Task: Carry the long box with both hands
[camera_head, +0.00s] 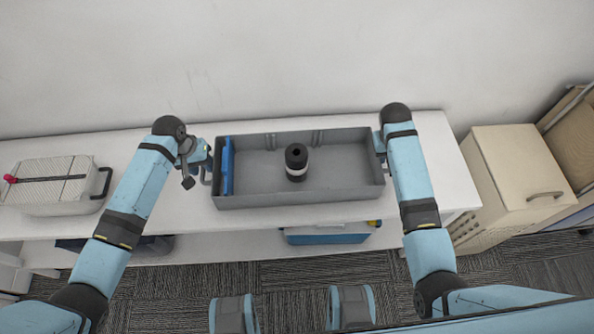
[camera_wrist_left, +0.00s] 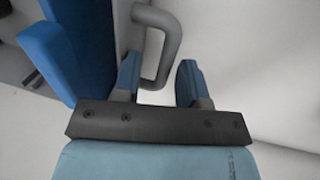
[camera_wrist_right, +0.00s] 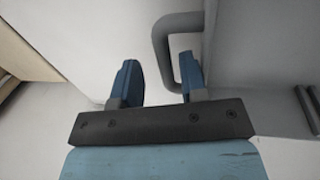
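The long box (camera_head: 348,187) is a grey open tray on the white table, with a grey handle at each short end. A black cylinder with a pale band (camera_head: 296,162) stands inside near the middle. A blue flat piece (camera_head: 227,165) stands along its left end. My left gripper (camera_head: 207,168) is at the left handle; in the left wrist view its open fingers (camera_wrist_left: 159,80) have the handle (camera_wrist_left: 170,45) between them, with gaps. My right gripper (camera_wrist_right: 158,80) is at the right handle (camera_wrist_right: 163,50), which reaches between its open fingers, nearer the right one. The right fingers are mostly hidden in the head view.
A pale ribbed case (camera_head: 50,190) with a dark handle and a red-tipped item lies on the table's left. A blue bin (camera_head: 328,236) is on the shelf below. A cream cabinet (camera_head: 515,175) stands to the right. The wall is close behind the table.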

